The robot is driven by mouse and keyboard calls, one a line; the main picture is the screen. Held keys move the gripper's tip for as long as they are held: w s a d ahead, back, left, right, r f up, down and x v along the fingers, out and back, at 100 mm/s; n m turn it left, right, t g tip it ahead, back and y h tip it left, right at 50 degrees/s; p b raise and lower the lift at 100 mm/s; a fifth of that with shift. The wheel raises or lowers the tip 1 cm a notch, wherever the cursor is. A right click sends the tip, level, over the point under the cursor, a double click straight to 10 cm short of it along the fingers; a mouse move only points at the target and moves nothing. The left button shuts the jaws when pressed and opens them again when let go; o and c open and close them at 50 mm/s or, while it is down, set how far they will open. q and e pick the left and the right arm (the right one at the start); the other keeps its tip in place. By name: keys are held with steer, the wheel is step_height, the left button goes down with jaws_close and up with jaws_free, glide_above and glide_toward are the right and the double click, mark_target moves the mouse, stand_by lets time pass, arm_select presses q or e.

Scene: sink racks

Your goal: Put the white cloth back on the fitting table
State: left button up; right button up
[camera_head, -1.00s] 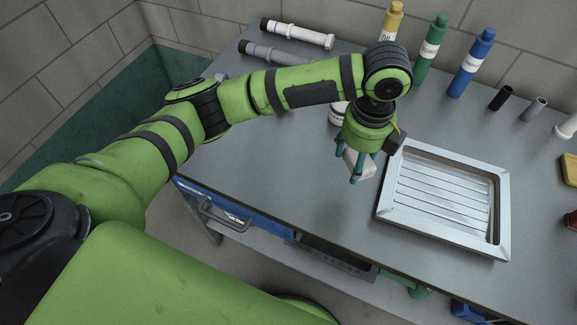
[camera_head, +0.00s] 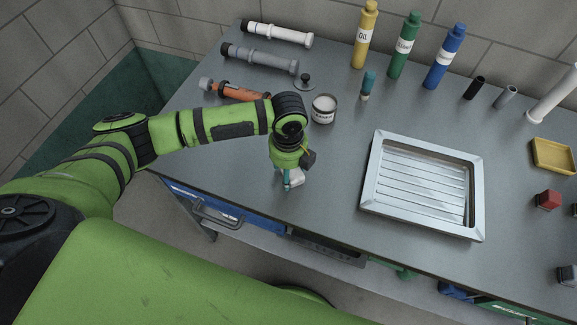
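My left gripper (camera_head: 291,178) points down over the front left part of the grey table (camera_head: 235,165). It is shut on the white cloth (camera_head: 297,178), a small pale bundle at its teal fingers. The hand hides part of the cloth, and I cannot tell whether the cloth touches the table top. My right gripper is not in view.
A metal tray (camera_head: 370,190) lies right of the gripper. A white tin (camera_head: 323,108), a teal-handled brush (camera_head: 367,86) and an orange tool (camera_head: 235,91) lie behind. Yellow (camera_head: 365,38), green (camera_head: 404,48) and blue bottles (camera_head: 445,58) stand at the back. Small blocks are at right.

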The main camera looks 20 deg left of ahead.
arm_select(q)
steer(key=shift+f, duration=0.1)
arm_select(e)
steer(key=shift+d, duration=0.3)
arm_select(q)
steer(key=shift+f, duration=0.1)
steer(key=o, duration=1)
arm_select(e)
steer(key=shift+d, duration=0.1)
arm_select(q)
step_height(320, 180, up, 12)
steer(key=b, duration=0.2)
steer(key=shift+r+b, duration=0.25)
steer(key=shift+b, duration=0.05)
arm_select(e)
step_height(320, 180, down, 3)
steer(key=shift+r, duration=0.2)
